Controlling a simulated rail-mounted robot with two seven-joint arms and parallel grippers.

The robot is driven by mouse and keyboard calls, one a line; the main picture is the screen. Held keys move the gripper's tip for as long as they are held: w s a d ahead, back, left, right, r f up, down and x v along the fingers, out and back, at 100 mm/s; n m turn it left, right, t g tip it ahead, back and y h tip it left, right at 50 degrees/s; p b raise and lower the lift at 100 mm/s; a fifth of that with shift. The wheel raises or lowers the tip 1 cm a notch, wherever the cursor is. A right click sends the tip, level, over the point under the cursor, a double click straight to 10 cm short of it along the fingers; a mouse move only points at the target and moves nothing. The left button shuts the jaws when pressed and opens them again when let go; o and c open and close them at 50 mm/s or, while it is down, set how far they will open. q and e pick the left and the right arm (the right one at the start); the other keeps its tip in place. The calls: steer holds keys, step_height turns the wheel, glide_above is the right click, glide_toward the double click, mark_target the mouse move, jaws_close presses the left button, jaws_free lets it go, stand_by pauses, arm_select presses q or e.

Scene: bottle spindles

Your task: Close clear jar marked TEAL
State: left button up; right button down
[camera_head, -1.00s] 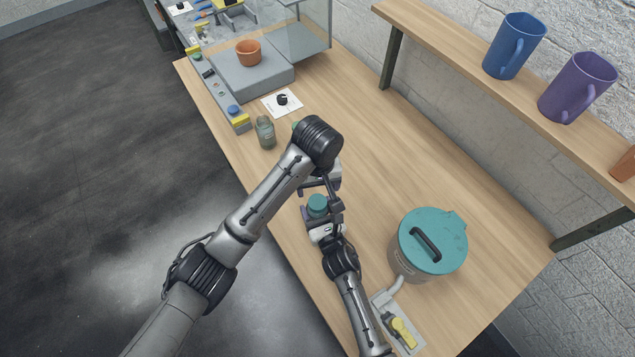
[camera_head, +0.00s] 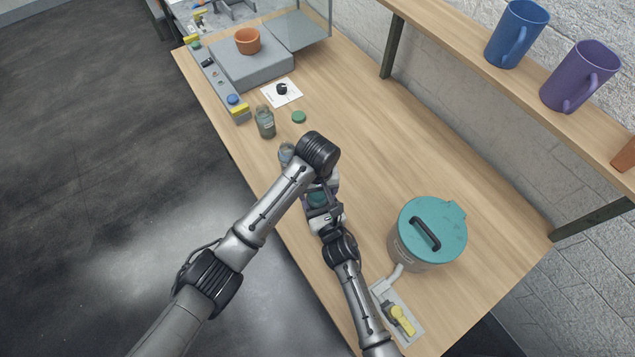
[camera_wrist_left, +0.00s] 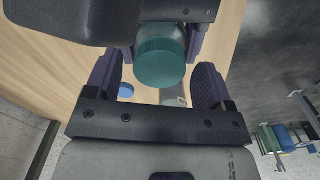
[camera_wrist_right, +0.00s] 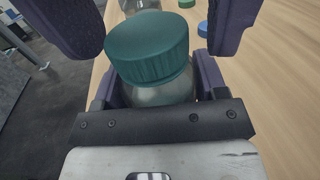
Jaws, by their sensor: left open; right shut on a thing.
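The clear jar (camera_wrist_right: 160,93) has a teal lid (camera_wrist_right: 148,48) sitting on its mouth; the lid also shows in the left wrist view (camera_wrist_left: 160,62) and the head view (camera_head: 317,199). I cannot read any label on the jar. My right gripper (camera_wrist_right: 160,85) is shut on the jar's body, below the lid. My left gripper (camera_wrist_left: 157,80) is open, with its fingers on both sides of the teal lid and visible gaps to it. In the head view my left arm partly covers the jar and both grippers.
One clear jar (camera_head: 265,122) stands on the bench near a loose green lid (camera_head: 299,117); another (camera_head: 286,154) is partly behind my left arm. A blue lid (camera_wrist_right: 203,29) lies nearby. A teal-lidded canister (camera_head: 422,250) stands right. The bench middle is free.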

arm_select(q)
steer(key=shift+f, duration=0.15)
steer(key=shift+c, duration=0.3)
steer(key=c, duration=0.9)
steer(key=o, duration=1.1)
steer(key=shift+c, duration=0.2)
step_height(320, 180, up, 12)
arm_select(e)
steer(key=shift+c, duration=0.5)
jaws_free()
